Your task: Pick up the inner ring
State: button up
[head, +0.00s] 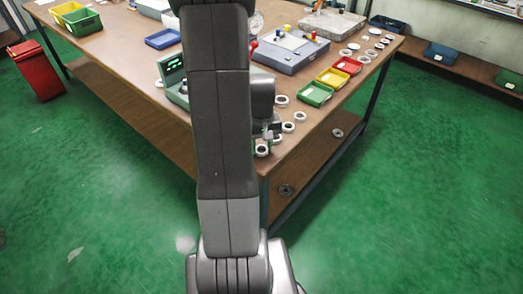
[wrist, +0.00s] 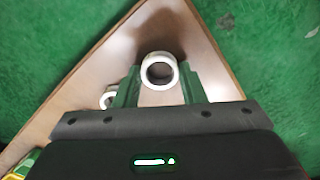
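A white ring (wrist: 160,86) stands near the table corner, between the fingers of my gripper (wrist: 160,93) in the wrist view. My gripper's green fingers are apart, one on each side of the ring, and I see no clear contact; the right finger is the closer one. In the head view my gripper (head: 268,143) is low over the near table corner, mostly hidden by my arm, with a ring (head: 262,155) at its tips. Other rings (head: 300,118) lie along the right edge. I cannot tell by look which is the inner ring.
The wooden table (head: 130,60) has green, red and yellow bins (head: 316,94) on its right side, with a grey device (head: 290,52) behind them. Another ring (wrist: 106,100) is partly hidden beside the left finger. The table's corner edges are close.

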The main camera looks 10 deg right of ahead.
jog(key=c, duration=0.3)
